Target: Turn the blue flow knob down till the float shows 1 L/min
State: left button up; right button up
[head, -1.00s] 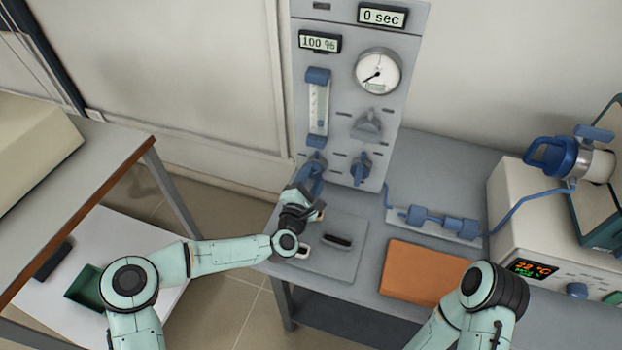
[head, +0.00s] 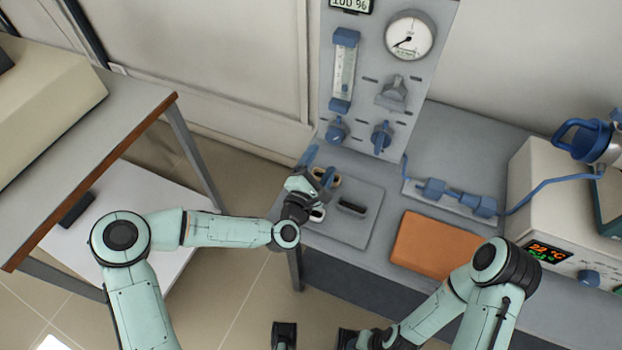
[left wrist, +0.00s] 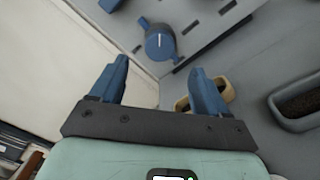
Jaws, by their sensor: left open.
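The blue flow knob (head: 336,131) sits on the grey panel (head: 365,105), under the clear flow tube (head: 343,70). A small blue float seems to sit low in the tube; its scale is too small to read. My left gripper (head: 318,166) is open and empty, below and in front of the knob, apart from it. In the left wrist view, the knob (left wrist: 159,42) lies beyond and between the two blue fingers (left wrist: 160,75), with a pale mark on its face. My right gripper is partly in view at the bottom edge, its jaws unclear.
A second blue knob (head: 381,136) sits right of the flow knob, with a grey knob (head: 392,93) above it. A side table (head: 150,115) stands left.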

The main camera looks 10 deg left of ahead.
pick_arm(q)
jog(key=v, duration=0.6)
dwell(1.6)
